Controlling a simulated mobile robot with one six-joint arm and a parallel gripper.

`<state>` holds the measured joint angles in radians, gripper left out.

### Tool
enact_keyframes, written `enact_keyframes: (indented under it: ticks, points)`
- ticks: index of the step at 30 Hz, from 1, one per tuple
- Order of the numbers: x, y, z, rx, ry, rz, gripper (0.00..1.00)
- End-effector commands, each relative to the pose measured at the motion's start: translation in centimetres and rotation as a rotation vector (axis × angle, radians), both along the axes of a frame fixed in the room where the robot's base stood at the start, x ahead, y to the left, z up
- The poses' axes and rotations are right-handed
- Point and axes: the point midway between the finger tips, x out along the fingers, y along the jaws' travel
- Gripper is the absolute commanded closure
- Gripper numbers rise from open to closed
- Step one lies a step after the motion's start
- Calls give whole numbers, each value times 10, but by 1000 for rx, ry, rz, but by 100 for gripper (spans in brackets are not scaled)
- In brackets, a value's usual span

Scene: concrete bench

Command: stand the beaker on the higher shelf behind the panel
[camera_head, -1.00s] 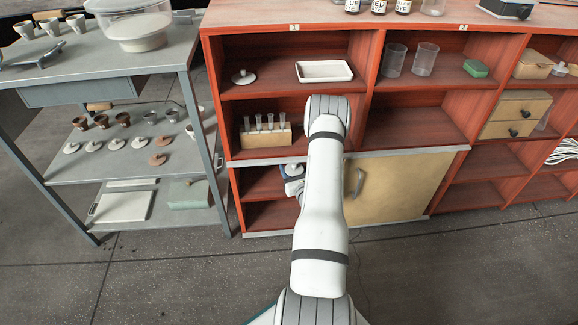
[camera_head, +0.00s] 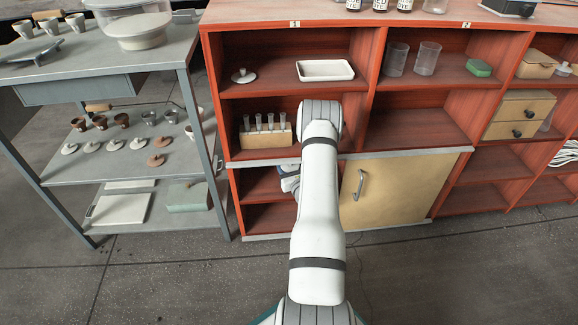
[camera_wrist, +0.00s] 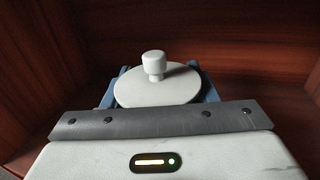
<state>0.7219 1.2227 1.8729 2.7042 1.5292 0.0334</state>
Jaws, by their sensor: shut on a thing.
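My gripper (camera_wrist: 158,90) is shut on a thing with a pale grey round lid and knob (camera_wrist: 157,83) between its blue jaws. The body under the lid is hidden, so I cannot tell whether it is a beaker. In the head view my gripper (camera_head: 289,172) is at the open left part of the low cabinet, level with its higher shelf, mostly hidden by my arm. The tan panel (camera_head: 405,190) with a metal handle covers the right part. The higher shelf (camera_head: 258,197) and the floor below it (camera_head: 268,219) show at left. Two clear beakers (camera_head: 395,60) (camera_head: 427,60) stand in an upper compartment.
Reddish wood walls (camera_wrist: 35,70) surround my gripper closely in the wrist view. A test-tube rack (camera_head: 265,136) stands one compartment above. A grey cart (camera_head: 130,165) with cups and lids stands at left. The floor in front (camera_head: 170,275) is clear.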

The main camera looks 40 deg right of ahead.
Motion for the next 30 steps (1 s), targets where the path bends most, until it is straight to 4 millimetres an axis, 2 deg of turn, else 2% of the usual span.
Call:
enact_keyframes:
  ticks: [2, 3, 10, 20, 23, 30]
  points:
    - [0, 0, -4, 0, -1, 0, 73]
    - [0, 0, -2, 0, 0, 0, 44]
    - [0, 0, -2, 0, 0, -1, 25]
    - [-1, -1, 3, 0, 0, -2, 25]
    - [-16, 3, 2, 1, 3, -4, 25]
    - [-66, 17, 3, 3, 3, -5, 25]
